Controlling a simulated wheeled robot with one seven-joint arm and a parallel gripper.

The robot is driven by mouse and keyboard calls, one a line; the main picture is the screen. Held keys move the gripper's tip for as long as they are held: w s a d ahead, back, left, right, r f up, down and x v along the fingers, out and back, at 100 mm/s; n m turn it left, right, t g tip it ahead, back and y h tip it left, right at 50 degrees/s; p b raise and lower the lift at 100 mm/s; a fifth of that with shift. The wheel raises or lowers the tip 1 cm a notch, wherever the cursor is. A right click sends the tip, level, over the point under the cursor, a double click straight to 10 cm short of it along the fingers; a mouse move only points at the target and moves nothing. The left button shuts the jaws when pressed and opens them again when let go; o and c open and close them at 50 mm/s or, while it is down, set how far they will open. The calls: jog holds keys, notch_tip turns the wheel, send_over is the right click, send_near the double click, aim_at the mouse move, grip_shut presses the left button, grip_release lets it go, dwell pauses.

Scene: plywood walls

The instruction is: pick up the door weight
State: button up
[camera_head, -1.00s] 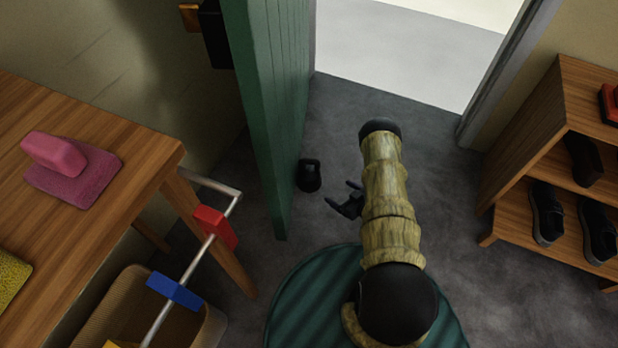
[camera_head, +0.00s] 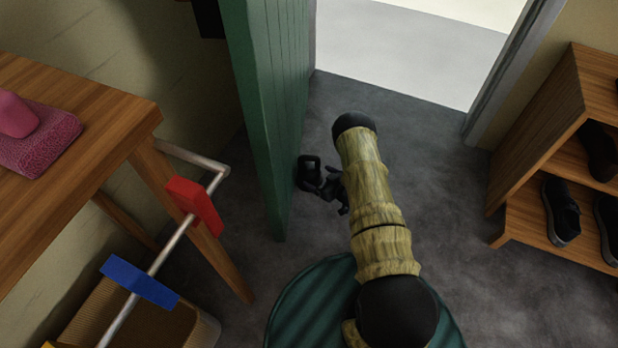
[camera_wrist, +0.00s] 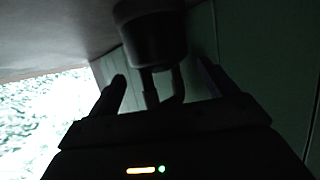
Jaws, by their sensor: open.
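The door weight (camera_head: 306,168) is a black kettlebell-like block with a loop handle on the dark floor, close beside the open green door (camera_head: 268,110). My gripper (camera_head: 322,184) is at its right side in the head view, dark against dark, partly overlapping it. In the wrist view the weight (camera_wrist: 150,35) is at the top, with its handle reaching down between the two spread fingers of my gripper (camera_wrist: 163,78). The fingers are open, one on each side of the handle. The picture is too dark to tell whether either finger touches it.
A wooden table (camera_head: 75,130) with a pink block (camera_head: 40,140) stands at left. A metal rail (camera_head: 170,245) with coloured blocks runs above a wicker basket (camera_head: 130,325). A shoe rack (camera_head: 540,140) stands at right. The floor beyond my arm is clear to the doorway.

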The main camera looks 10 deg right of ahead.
aim_at(315, 175)
jog(key=b+x, duration=0.3)
jog(key=shift+f, duration=0.2)
jog(key=shift+b+x, duration=0.85)
jog(key=shift+b, duration=0.05)
jog(key=shift+w+r, duration=0.15)
jog(key=shift+w, duration=0.05)
jog(key=c, duration=1.7)
jog(key=shift+w+r, duration=0.1)
jog(key=shift+w, duration=0.05)
jog(key=shift+r+p, duration=0.15)
jog(key=shift+p, duration=0.15)
